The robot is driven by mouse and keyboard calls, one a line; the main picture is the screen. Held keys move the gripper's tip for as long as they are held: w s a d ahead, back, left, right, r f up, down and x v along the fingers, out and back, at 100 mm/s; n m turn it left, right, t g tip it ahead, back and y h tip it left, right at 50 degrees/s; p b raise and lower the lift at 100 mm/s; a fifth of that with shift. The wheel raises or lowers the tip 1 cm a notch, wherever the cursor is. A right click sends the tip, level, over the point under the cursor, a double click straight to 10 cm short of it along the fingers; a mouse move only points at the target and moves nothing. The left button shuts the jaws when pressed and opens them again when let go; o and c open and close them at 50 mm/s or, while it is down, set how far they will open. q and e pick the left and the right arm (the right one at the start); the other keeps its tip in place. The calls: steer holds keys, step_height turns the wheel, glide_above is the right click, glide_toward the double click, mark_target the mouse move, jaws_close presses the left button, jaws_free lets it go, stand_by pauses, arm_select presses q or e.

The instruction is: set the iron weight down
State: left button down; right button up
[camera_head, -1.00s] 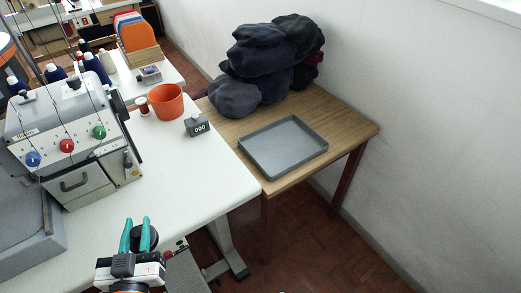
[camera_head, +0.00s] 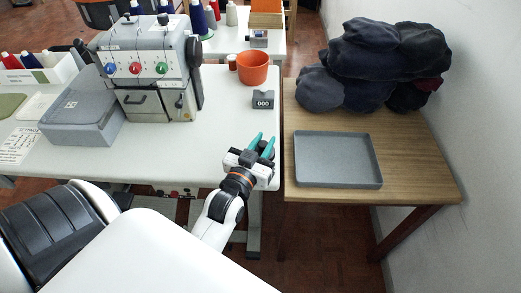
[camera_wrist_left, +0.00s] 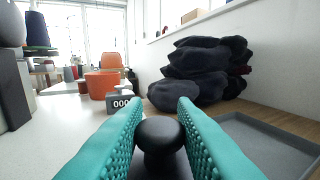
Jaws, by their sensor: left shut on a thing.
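My left gripper (camera_head: 262,145) has teal fingers closed around a dark, round-topped iron weight (camera_head: 267,151). In the left wrist view the weight's black knob (camera_wrist_left: 160,133) sits between the two fingers (camera_wrist_left: 160,115), with a dark body below it. The gripper is over the right front end of the white sewing table (camera_head: 225,145). I cannot tell whether the weight's underside touches the table. My right gripper is not in view.
A grey tray (camera_head: 337,183) lies on the wooden table (camera_head: 420,165) to the right, in front of piled dark caps (camera_head: 385,62). A counter box (camera_head: 263,99) and orange pot (camera_head: 253,69) stand behind the gripper. The sewing machine (camera_head: 150,62) is at left.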

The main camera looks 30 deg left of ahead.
arm_select(q)
steer(key=shift+w+f+b, duration=0.1)
steer(key=shift+f+b, duration=0.25)
steer(key=shift+f, duration=1.85)
steer(key=shift+d+f, duration=0.1)
steer(key=c, duration=1.2)
jaws_free()
